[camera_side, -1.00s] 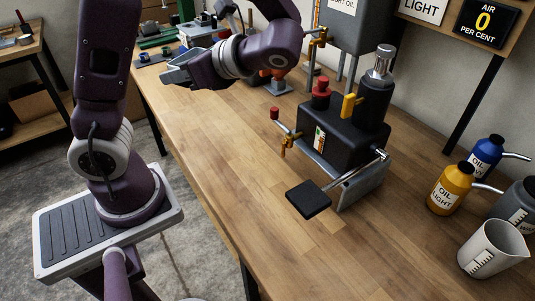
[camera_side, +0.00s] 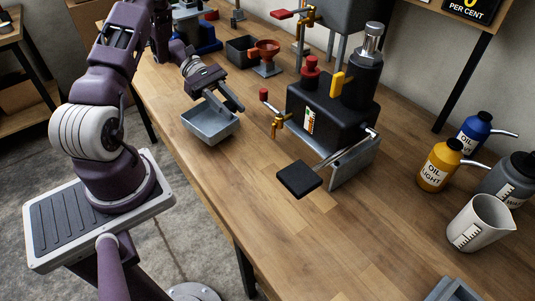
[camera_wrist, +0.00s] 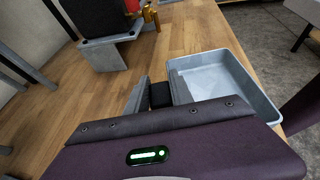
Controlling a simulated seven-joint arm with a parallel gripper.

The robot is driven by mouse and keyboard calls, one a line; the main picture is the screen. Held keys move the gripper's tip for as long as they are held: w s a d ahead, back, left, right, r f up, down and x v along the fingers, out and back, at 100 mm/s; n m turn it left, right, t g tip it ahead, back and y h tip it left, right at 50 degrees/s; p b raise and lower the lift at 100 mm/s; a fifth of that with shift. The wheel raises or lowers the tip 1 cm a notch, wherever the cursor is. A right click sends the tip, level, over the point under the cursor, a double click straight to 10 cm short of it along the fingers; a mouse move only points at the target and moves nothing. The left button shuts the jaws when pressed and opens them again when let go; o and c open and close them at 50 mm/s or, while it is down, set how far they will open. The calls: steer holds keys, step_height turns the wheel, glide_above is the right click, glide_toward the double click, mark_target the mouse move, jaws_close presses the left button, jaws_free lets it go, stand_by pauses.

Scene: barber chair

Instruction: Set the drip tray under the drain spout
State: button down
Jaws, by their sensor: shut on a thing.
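The drip tray (camera_side: 208,127) is a grey, shallow, open rectangular tray, and it looks empty. My gripper (camera_side: 222,103) is shut on the tray's wall. In the wrist view the tray (camera_wrist: 215,72) sits to the right of my fingers (camera_wrist: 150,95). The tray is low over the bench near its left edge; I cannot tell whether it touches the wood. The drain spout (camera_side: 275,129) is a small brass tap on a pipe at the left of the black pump unit (camera_side: 325,112). The tray is apart from the spout, to its left. The spout shows at the top of the wrist view (camera_wrist: 151,15).
A black pedal (camera_side: 299,180) sticks out in front of the pump unit. A red funnel (camera_side: 264,54) and a black box (camera_side: 241,50) stand behind. Oil cans (camera_side: 437,166) and a grey jug (camera_side: 478,222) stand at right. Bare wood lies between tray and spout.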

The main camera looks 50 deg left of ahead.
steer(key=a, duration=0.1)
steer(key=a+f+n+t, duration=0.1)
steer(key=n+t, duration=0.1)
steer(key=shift+w+a+f+y, duration=0.2)
steer(key=shift+w+a+y, duration=0.1)
steer(key=shift+w+a, duration=0.1)
glide_above(284, 142)
steer(key=s+a, duration=0.1)
steer(key=a, duration=0.3)
steer(key=shift+s+d+t, duration=0.15)
steer(key=shift+s+t, duration=0.05)
steer(key=shift+t, duration=0.1)
steer(key=d, duration=0.1)
steer(key=w+d, duration=0.1)
steer(key=d, duration=0.1)
steer(key=shift+w+d+f, duration=0.25)
steer(key=shift+d+f, duration=0.1)
steer(key=shift+f, duration=0.4)
steer(key=shift+f, duration=0.15)
steer(key=c, duration=1.4)
jaws_free()
